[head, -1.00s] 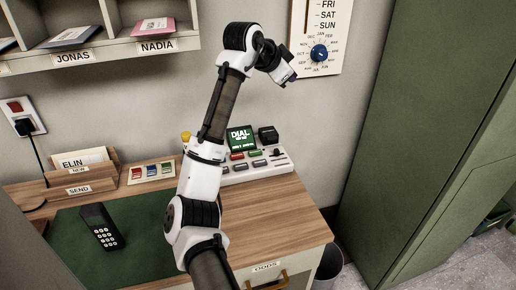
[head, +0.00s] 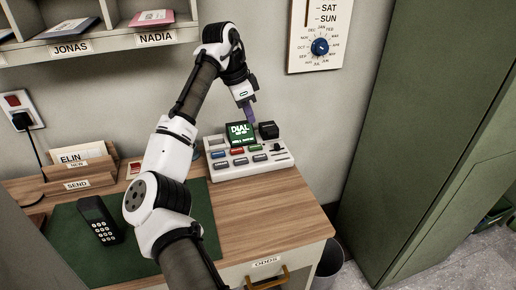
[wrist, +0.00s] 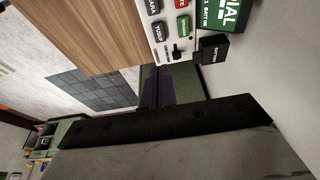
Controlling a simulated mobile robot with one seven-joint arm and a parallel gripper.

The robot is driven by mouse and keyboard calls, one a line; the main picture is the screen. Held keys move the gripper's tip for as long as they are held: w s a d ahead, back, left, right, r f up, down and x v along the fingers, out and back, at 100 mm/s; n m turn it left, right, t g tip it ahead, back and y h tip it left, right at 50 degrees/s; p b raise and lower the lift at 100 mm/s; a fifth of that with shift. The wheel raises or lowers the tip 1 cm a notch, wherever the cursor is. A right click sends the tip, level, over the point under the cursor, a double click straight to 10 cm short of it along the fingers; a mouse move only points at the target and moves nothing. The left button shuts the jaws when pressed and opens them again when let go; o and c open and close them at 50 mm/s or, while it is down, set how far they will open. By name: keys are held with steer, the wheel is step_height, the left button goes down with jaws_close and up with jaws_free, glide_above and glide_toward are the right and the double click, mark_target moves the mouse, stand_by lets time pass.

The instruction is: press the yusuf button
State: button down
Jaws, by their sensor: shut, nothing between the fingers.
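The white button panel (head: 265,168) sits on the desk, with a lit DIAL screen (head: 240,133) and rows of coloured buttons. The yusuf button (wrist: 158,29), dark grey, is labelled in the wrist view; in the head view it appears as the right-hand button of the front row (head: 259,158), its label too small to read there. A green button (wrist: 184,25) lies beside it. My gripper (head: 251,115) is shut and empty, its purple fingers in the air above the back of the panel, near the screen and black battery block (head: 268,130). The fingers also show in the wrist view (wrist: 157,88).
A slider knob (wrist: 177,52) rises from the panel near the yusuf button. A dark phone (head: 98,220) lies on the green mat (head: 150,262). A letter holder (head: 75,172) stands left. The desk in front of the panel is clear. A green cabinet (head: 420,130) stands right.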

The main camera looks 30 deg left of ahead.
steer(key=p, duration=0.1)
glide_above(261, 156)
steer(key=s, duration=0.1)
steer(key=f, duration=1.1)
steer(key=shift+a, duration=0.25)
steer(key=shift+f+p, duration=0.3)
steer(key=shift+f, duration=0.5)
